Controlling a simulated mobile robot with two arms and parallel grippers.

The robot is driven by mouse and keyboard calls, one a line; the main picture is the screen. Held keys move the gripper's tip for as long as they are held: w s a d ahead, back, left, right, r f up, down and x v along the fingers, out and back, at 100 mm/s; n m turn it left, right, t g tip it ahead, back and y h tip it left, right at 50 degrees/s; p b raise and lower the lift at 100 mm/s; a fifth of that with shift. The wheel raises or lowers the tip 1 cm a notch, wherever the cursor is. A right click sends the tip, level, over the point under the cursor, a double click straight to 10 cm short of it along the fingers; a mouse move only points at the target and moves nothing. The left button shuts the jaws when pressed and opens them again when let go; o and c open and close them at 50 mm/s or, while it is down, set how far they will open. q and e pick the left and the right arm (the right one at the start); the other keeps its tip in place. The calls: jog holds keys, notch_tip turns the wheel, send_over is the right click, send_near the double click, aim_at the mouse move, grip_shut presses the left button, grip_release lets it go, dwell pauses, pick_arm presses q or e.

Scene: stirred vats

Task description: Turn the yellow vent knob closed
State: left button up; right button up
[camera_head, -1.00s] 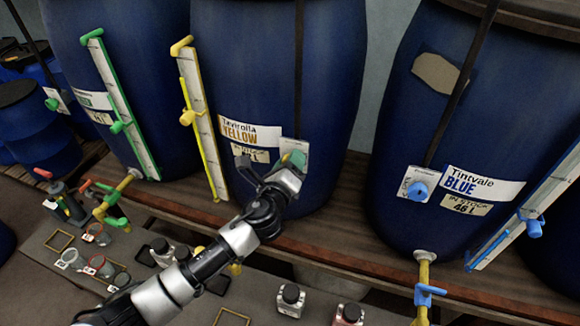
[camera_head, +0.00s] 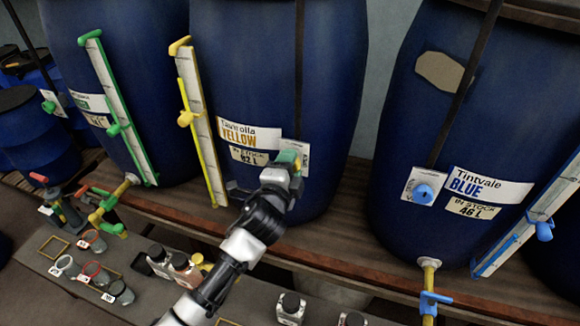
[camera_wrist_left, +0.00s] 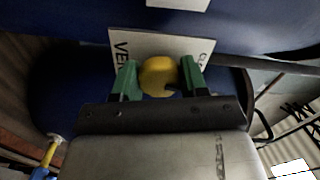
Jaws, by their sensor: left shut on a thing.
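The yellow vent knob (camera_wrist_left: 158,76) shows in the left wrist view, in front of a white plate (camera_wrist_left: 120,42) with partly hidden lettering on the blue vat. My left gripper (camera_wrist_left: 158,80) has its green fingertips on either side of the knob and is shut on it. In the head view my left gripper (camera_head: 288,160) is at the front of the yellow vat (camera_head: 270,70), right of its YELLOW label (camera_head: 240,138). There the gripper hides the knob, and only part of the white plate (camera_head: 303,149) shows. My right gripper is not in view.
The blue vat (camera_head: 400,120) stands at right with its blue knob (camera_head: 424,194) and tap (camera_head: 430,298). A gauge with a yellow strip (camera_head: 206,140) is left of my gripper. Several jars (camera_head: 291,306) stand on the lower bench (camera_head: 262,300).

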pick_arm(q)
jog(key=shift+n, duration=1.2)
jog(key=shift+f+n, duration=0.1)
jog(key=shift+n, duration=0.2)
jog(key=o, duration=0.9)
jog(key=shift+s, duration=0.1)
jog(key=b+v, duration=0.2)
jog(key=v, duration=0.8)
jog(key=shift+s+a, duration=0.1)
jog(key=shift+s, duration=0.2)
